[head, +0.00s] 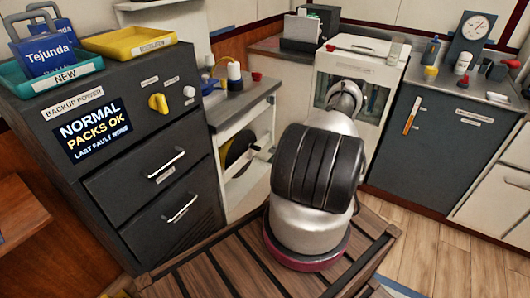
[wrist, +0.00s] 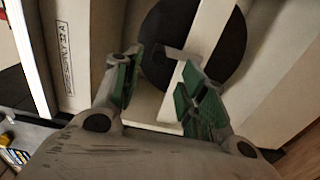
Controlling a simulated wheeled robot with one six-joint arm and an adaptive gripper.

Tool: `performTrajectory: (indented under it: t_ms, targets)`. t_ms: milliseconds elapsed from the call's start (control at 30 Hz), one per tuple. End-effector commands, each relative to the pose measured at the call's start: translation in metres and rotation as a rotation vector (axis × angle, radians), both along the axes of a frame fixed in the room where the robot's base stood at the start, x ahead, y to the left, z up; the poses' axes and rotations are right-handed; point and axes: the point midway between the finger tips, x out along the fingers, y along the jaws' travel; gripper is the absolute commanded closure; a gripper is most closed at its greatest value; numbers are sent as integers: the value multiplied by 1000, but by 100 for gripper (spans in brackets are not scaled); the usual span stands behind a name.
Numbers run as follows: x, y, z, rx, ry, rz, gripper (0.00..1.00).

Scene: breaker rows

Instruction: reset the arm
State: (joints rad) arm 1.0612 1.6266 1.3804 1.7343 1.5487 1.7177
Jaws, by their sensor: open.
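My arm (head: 318,165) rises in the middle of the head view from a slatted wooden deck, with a dark ribbed cover facing the camera. Its far part bends away behind and is partly hidden. My gripper (wrist: 160,66) shows in the wrist view, with green pads on its two fingers. The fingers stand apart with nothing held between them. Beyond them are a black disc (wrist: 225,50) and pale bars of a white frame. I cannot tell whether a finger touches the frame.
A dark cabinet (head: 145,150) with a "NORMAL PACKS OK" display, yellow knob and drawers stands left. An open white unit (head: 240,190) stands beside it. A glass-fronted white box (head: 358,70) and a blue-grey cabinet (head: 430,145) stand behind. Wooden floor (head: 440,260) is clear at right.

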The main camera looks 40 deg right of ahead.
Motion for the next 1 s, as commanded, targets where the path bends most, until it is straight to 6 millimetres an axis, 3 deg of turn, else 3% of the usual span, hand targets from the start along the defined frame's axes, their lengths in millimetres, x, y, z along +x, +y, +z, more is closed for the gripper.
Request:
performTrajectory:
  t_ms: [233, 833, 1000]
  targets:
    - [-23, -9, 0, 0, 0, -1, 58]
    - [-24, -9, 0, -8, -2, 0, 58]
    - [-27, -6, -7, -174, -31, 18, 58]
